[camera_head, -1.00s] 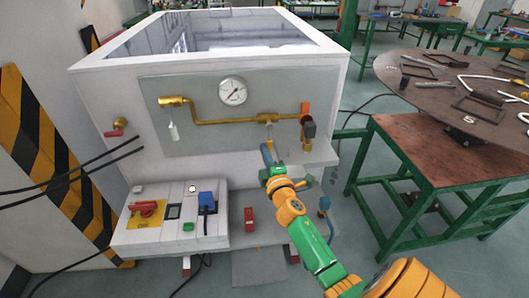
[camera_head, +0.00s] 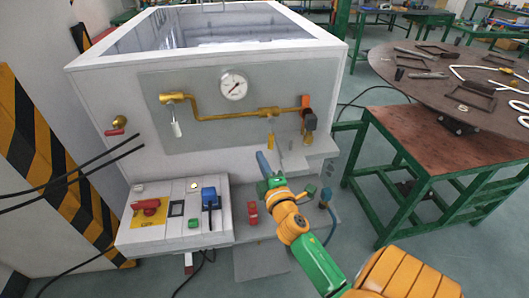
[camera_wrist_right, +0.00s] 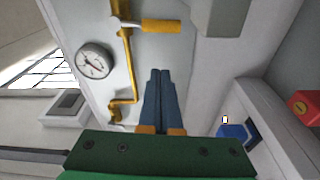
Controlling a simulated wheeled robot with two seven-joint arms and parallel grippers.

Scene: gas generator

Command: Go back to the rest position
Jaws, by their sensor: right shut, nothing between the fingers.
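My right gripper (camera_head: 264,164) is in front of the white gas generator (camera_head: 105,100), just below the yellow pipe (camera_head: 215,117) on its grey panel. Its blue fingers are shut with nothing between them, and it touches nothing that I can make out. In the right wrist view the closed fingers (camera_wrist_right: 160,90) point up the picture, beside the yellow pipe (camera_wrist_right: 127,65) and the round gauge (camera_wrist_right: 94,60). The gauge also shows in the head view (camera_head: 233,86). My left gripper is in neither view.
A green-framed table (camera_head: 430,150) with a round plate (camera_head: 450,82) is at the right. Floor between is clear.

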